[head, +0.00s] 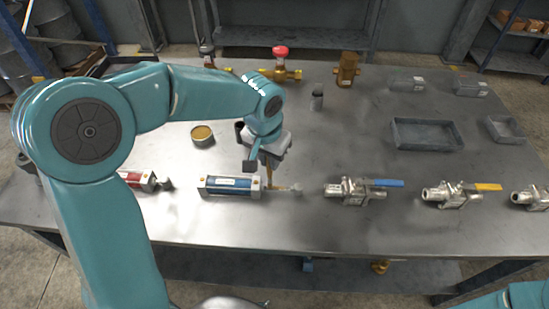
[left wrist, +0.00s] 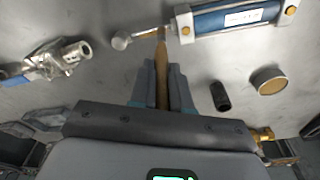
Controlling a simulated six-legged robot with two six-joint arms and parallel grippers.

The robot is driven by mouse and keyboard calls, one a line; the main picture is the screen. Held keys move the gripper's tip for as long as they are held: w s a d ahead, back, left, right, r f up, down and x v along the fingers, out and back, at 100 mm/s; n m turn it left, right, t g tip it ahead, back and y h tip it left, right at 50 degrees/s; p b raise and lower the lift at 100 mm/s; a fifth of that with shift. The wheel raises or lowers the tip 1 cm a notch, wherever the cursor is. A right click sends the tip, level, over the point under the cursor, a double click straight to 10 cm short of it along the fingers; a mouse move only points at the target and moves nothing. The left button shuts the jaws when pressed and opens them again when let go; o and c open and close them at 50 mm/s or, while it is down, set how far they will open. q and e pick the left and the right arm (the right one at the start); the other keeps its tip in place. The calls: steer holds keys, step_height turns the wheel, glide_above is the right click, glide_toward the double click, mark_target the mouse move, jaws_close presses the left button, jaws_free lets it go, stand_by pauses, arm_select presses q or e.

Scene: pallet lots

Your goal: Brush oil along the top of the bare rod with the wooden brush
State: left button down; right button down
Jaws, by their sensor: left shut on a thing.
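A blue cylinder (head: 232,186) lies on the metal table, with its bare rod (head: 294,189) pointing right to a round end. My left gripper (head: 267,157) is shut on the wooden brush (left wrist: 162,72), which points down with its tip at the rod close to the cylinder's end cap. In the left wrist view the tip seems to meet the rod (left wrist: 142,34); exact contact is hard to tell. A golden tint shows on part of the rod. A round tin (head: 202,134) with amber content stands behind the cylinder. My right gripper is out of view.
A red cylinder (head: 138,180) lies to the left, partly behind my arm. Valves with a blue handle (head: 380,183) and a yellow handle (head: 487,187) lie to the right. The table's middle is clear.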

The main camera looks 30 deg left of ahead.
arm_select(q)
steer(key=shift+s, duration=0.1)
stand_by(0.3)
steer(key=shift+w+d, duration=0.4)
steer(key=shift+d, duration=0.3)
steer(key=shift+d, duration=0.1)
steer(key=shift+w+d, duration=0.4)
steer(key=shift+d, duration=0.35)
steer(key=shift+a, duration=0.15)
steer(key=shift+s+a, duration=0.4)
steer(key=shift+a, duration=0.3)
